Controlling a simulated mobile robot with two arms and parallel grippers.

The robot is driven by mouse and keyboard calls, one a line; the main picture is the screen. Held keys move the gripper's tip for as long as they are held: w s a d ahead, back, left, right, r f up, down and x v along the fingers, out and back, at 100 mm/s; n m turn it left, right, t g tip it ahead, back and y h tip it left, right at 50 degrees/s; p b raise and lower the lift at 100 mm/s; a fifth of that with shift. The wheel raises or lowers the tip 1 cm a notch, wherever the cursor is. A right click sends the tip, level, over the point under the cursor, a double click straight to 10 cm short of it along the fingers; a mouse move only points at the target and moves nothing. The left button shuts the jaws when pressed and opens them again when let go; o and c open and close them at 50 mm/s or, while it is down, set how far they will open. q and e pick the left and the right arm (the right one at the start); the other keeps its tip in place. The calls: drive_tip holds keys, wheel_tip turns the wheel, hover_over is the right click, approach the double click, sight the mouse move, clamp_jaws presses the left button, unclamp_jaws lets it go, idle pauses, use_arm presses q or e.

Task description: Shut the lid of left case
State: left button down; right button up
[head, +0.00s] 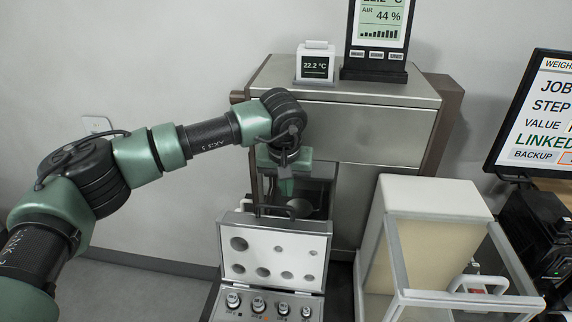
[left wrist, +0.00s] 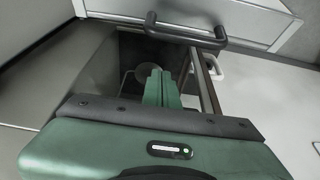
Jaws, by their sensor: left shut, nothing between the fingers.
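The case (head: 229,290) stands open at the bottom middle of the head view. Its lid (head: 262,256) is raised behind the base, showing a white lining with several round holes. Several metal weights (head: 258,304) stand in a row in the base. My left gripper (head: 286,184) is above and behind the raised lid, in front of the metal cabinet, and looks apart from the lid. In the left wrist view its green fingers (left wrist: 161,90) are together with nothing between them. My right gripper is not in view.
A dark recess lies around my left gripper. A glass-sided box (head: 400,262) is close right of the case. A monitor (head: 540,110) stands far right.

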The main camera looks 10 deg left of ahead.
use_arm(q)
drive_tip(key=shift+s+r+p, duration=0.15)
drive_tip(key=shift+s+p, duration=0.2)
drive_tip(key=shift+s, duration=0.65)
drive_tip(key=shift+s+r+p, duration=0.15)
drive_tip(key=shift+s+p, duration=0.2)
drive_tip(key=shift+s, duration=0.65)
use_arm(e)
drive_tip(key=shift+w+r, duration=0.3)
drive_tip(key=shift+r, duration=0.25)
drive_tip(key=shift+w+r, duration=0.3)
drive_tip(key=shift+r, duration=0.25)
